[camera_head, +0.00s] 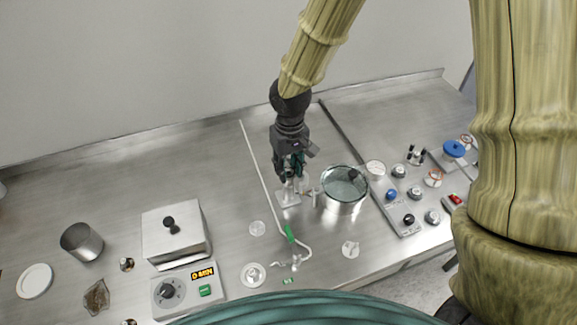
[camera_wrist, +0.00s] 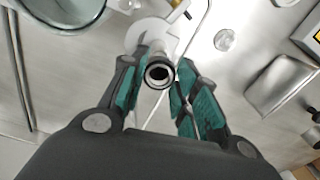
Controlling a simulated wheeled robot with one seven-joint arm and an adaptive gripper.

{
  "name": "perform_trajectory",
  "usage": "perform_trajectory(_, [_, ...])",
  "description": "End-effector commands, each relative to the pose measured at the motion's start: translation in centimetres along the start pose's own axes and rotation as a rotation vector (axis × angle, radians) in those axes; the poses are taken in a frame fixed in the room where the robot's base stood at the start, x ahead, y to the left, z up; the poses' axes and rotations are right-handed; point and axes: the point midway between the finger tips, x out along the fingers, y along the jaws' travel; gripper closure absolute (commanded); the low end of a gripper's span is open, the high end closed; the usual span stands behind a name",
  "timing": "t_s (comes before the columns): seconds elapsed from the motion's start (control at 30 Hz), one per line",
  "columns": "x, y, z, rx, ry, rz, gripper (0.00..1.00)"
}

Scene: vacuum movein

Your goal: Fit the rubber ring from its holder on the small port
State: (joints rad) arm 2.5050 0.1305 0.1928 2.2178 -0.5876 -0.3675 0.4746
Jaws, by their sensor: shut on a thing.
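In the wrist view, a small dark ring with a pale band and a hollow middle, which looks like the rubber ring (camera_wrist: 158,73), sits between the fingertips of my gripper (camera_wrist: 159,79). My gripper (camera_head: 291,177) is shut on it, low over the bench. A pale, rounded plate (camera_wrist: 153,37) lies behind the ring. In the head view a clear stand (camera_head: 288,199) is just under the fingertips; I cannot tell whether the ring touches it. A glass-topped metal vessel (camera_head: 344,190) stands close to the right. I cannot clearly make out the small port.
A white rod (camera_head: 262,177) runs along the bench left of my gripper. Green-marked tubing (camera_head: 291,235) lies in front. A control panel (camera_head: 399,205) with knobs is at right. A lidded metal box (camera_head: 175,235) and a heater-like unit (camera_head: 187,291) are at left.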

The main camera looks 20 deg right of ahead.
Motion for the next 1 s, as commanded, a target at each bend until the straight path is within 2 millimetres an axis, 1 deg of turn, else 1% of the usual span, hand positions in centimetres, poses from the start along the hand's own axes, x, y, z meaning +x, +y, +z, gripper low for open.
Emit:
perform_trajectory(0.87, [0.54, 0.01, 0.0, 0.0, 0.0, 0.0, 0.79])
perform_trajectory(0.9, [0.53, 0.01, 0.0, 0.0, 0.0, 0.0, 0.68])
perform_trajectory(0.97, [0.53, 0.01, 0.0, 0.0, 0.0, 0.0, 0.57])
perform_trajectory(1.0, [0.53, 0.02, 0.0, 0.0, 0.0, 0.0, 0.5])
